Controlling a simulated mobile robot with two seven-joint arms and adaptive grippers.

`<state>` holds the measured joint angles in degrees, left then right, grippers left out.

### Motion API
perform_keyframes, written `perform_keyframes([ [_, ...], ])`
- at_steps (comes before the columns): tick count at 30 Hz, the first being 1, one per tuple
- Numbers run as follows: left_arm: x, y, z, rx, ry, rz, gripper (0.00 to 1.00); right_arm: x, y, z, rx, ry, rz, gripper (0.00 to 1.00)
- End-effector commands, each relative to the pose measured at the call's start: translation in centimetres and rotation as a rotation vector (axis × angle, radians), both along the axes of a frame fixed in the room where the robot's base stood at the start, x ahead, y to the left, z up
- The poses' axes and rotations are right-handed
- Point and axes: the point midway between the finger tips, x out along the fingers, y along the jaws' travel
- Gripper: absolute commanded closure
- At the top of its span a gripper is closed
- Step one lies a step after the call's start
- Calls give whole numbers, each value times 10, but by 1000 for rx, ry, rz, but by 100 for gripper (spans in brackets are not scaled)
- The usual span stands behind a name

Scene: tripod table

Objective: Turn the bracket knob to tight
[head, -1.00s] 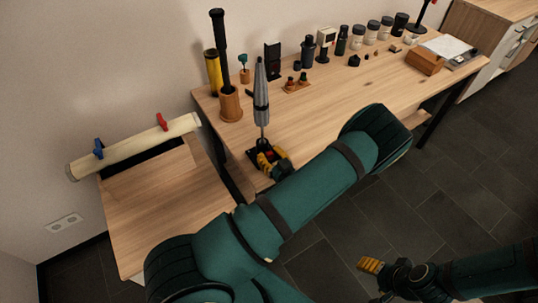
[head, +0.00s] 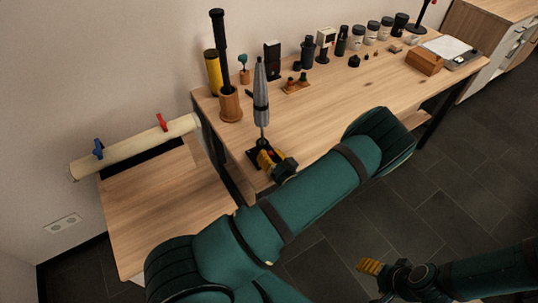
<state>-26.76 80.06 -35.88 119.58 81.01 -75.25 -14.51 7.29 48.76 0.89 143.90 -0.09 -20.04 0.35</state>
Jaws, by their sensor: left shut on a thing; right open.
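A grey folded tripod (head: 261,95) stands upright near the table's front left edge. A small black bracket (head: 254,160) is at its foot on the table. My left gripper (head: 266,157), with yellow fingers, is at the bracket and shut on its knob. The fingers cover most of the knob, and its setting cannot be read. My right gripper (head: 370,267) is open and empty, low over the floor at the bottom right.
A wooden cup (head: 230,107) with a black rod stands behind the tripod. Jars and small items line the table's back. A wooden box (head: 425,62) is at the right. The middle of the table (head: 325,108) is clear.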

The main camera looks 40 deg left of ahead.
Motion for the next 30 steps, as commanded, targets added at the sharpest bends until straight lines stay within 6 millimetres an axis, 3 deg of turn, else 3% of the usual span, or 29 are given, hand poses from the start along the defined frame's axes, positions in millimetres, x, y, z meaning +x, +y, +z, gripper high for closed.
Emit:
perform_keyframes([
  [7,1,0,1,2,-3,-1,100,0,0,0,0,0,0,36],
  [8,1,0,1,2,-3,-1,62,0,0,0,0,0,0,36],
  [10,1,0,1,2,-3,-1,37,0,0,0,0,0,0,36],
  [30,0,0,0,-13,-32,0,36,0,0,0,0,0,0,36],
])
